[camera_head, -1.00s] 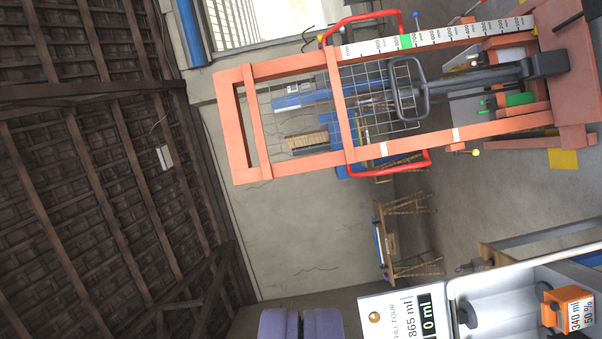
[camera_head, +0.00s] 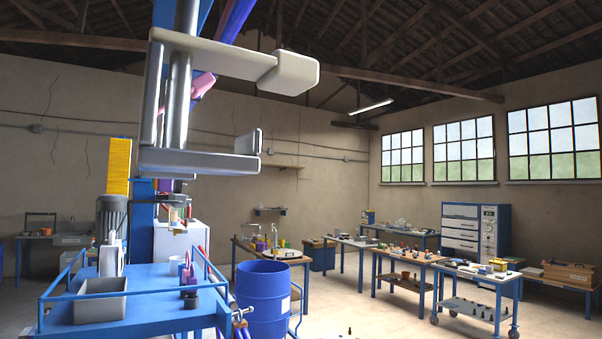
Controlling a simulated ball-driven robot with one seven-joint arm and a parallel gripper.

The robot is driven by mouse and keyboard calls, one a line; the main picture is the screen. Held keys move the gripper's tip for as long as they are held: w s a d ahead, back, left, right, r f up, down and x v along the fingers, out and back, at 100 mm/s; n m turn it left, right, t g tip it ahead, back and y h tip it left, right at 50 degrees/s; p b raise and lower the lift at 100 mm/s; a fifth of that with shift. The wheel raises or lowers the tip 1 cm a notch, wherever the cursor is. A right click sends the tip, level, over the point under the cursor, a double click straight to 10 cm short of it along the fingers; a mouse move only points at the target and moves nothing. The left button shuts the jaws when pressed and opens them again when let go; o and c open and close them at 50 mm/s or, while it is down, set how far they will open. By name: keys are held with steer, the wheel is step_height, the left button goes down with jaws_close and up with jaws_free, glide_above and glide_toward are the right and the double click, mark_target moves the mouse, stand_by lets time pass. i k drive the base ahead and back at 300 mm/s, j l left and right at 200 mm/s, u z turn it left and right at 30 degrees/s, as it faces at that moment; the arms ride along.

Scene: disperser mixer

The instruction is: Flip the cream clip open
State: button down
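I cannot pick out the cream clip in this view. A large pale grey bracket-like assembly (camera_head: 165,160) is close to the camera at the upper left. It has upright rods, an upper bar ending in a rounded block, and a lower bar ending in a small upright plate. The two ends are apart, with nothing between them. I cannot tell whether this assembly is my gripper or part of a machine. No other part in view can be identified as my gripper.
A blue railed platform (camera_head: 150,300) with a grey tray (camera_head: 100,301) is at the lower left, with a blue drum (camera_head: 263,300) beside it. Several workbenches, a blue-and-white cabinet (camera_head: 475,233) and windows are farther right. Floor shows between the benches.

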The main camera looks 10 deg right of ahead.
mark_target(285, 73)
steer(key=u, duration=1.5)
steer(key=k+l+u, duration=0.25)
steer(key=k, duration=0.25)
steer(key=k+l+u, duration=0.3)
steer(key=k, duration=0.25)
steer(key=k+u, duration=0.25)
steer(key=k, duration=0.3)
steer(key=k+z, duration=0.2)
steer(key=z, duration=0.15)
steer(key=k+z, duration=0.2)
steer(key=z, duration=0.15)
steer(key=k+l+z, duration=0.15)
steer(key=z, duration=0.2)
